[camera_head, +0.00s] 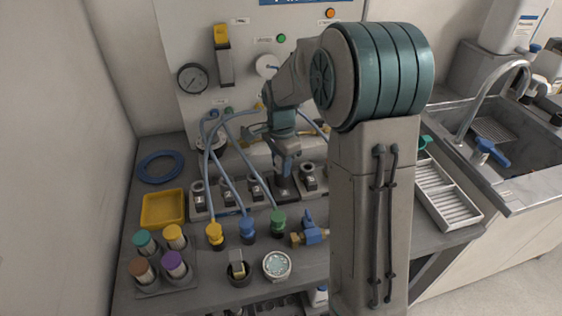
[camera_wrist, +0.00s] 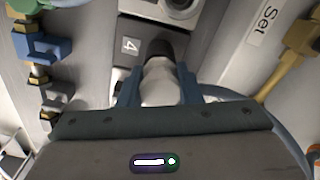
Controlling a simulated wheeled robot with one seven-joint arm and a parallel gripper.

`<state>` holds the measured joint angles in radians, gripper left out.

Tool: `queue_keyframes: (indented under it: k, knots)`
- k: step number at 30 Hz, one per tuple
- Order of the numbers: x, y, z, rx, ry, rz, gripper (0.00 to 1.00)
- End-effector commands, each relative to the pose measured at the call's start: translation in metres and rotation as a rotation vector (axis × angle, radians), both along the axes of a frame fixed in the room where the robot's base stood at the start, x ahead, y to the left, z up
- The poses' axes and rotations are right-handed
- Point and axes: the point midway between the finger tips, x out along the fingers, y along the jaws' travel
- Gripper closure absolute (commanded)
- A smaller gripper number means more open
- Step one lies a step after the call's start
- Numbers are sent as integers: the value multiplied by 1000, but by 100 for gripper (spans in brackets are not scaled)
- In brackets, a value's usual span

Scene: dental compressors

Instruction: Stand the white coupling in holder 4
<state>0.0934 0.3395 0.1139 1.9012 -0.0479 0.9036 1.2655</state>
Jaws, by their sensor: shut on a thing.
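My gripper (camera_wrist: 158,76) is shut on the white coupling (camera_wrist: 160,88), with one blue finger on each side of it. A black piece (camera_wrist: 158,49) shows at the coupling's far end; I cannot tell whether it belongs to the coupling or to the holder. Holder 4, known by its "4" label (camera_wrist: 128,45), lies right beside that end in the wrist view. I cannot tell whether the coupling is seated in it. In the head view my gripper (camera_head: 286,168) points down over the row of holders, and the coupling is not clearly visible there.
Neighbouring holders (camera_head: 228,195) stand to the left and one (camera_head: 310,180) to the right. Blue hoses (camera_head: 222,165) loop close to my gripper. Yellow, blue and green fittings (camera_head: 278,220) and a blue valve (camera_head: 312,233) stand in front. A yellow tray (camera_head: 162,194) is at left.

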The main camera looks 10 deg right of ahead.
Motion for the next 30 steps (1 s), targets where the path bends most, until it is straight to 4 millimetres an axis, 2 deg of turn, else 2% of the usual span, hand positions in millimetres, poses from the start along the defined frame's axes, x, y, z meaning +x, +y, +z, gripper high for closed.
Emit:
queue_keyframes:
  k: [1,2,4,13,17,20,30]
  knots:
    - [0,0,-3,0,0,0,92]
    - [0,0,-2,0,0,0,63]
    - [0,0,-2,0,0,0,44]
    - [0,0,0,0,0,0,43]
    - [1,0,11,-1,-4,0,43]
    - [1,0,28,-1,-4,1,43]
    - [1,0,104,-1,-4,0,43]
